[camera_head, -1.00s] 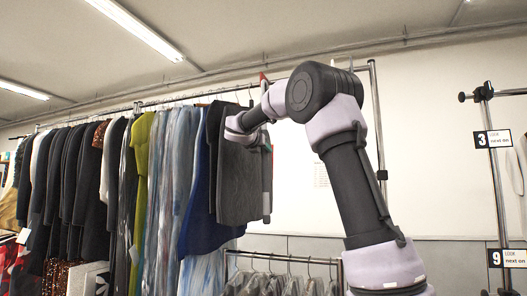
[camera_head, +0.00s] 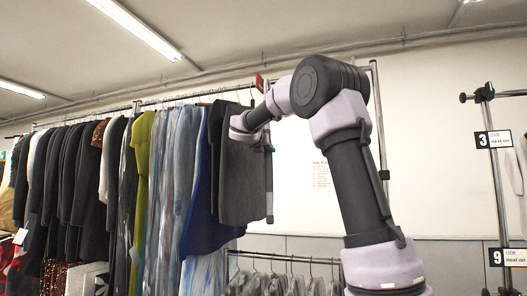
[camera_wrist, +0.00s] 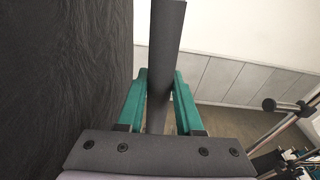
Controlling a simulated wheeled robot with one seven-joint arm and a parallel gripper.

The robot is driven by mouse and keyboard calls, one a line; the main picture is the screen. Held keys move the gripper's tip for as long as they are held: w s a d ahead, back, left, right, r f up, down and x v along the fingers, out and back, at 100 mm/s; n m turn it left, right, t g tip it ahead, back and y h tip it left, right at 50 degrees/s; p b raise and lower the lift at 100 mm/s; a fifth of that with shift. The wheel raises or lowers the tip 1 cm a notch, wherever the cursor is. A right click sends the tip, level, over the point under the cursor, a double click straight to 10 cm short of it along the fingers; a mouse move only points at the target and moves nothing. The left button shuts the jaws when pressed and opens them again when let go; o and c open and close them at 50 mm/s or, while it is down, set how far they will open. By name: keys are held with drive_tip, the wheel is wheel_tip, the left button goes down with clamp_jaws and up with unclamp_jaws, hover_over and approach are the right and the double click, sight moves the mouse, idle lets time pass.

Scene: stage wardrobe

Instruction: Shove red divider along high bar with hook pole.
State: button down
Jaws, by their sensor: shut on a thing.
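The red divider (camera_head: 259,82) is a small red piece at the high bar (camera_head: 225,90), just right of the hanging clothes, partly hidden by my arm. The hook pole (camera_head: 269,185) is grey and upright, its lower end beside a dark grey garment. In the wrist view my gripper (camera_wrist: 163,80) has green fingers shut on the dark grey pole (camera_wrist: 166,35). In the head view the fingers are mostly hidden by my wrist.
Dark, yellow-green and blue clothes (camera_head: 150,180) hang closely packed left of the pole. A dark garment (camera_wrist: 65,70) is close on the left in the wrist view. A lower rail (camera_head: 285,258) holds grey garments. A numbered rack (camera_head: 495,180) stands at right.

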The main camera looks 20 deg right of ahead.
drive_tip(key=shift+s+d+f, duration=0.25)
drive_tip(key=shift+f, duration=1.1)
drive_tip(key=shift+s+d+f, duration=0.2)
drive_tip(key=shift+d+f, duration=0.1)
drive_tip(key=shift+f, duration=1)
drive_tip(key=shift+s+d+f, duration=0.25)
drive_tip(key=shift+f, duration=1.1)
drive_tip(key=f+v, duration=0.2)
drive_tip(key=v, duration=1.2)
drive_tip(key=f+v, duration=0.2)
drive_tip(key=v, duration=1.3)
drive_tip(key=shift+s+a, duration=0.35)
drive_tip(key=shift+a, duration=0.15)
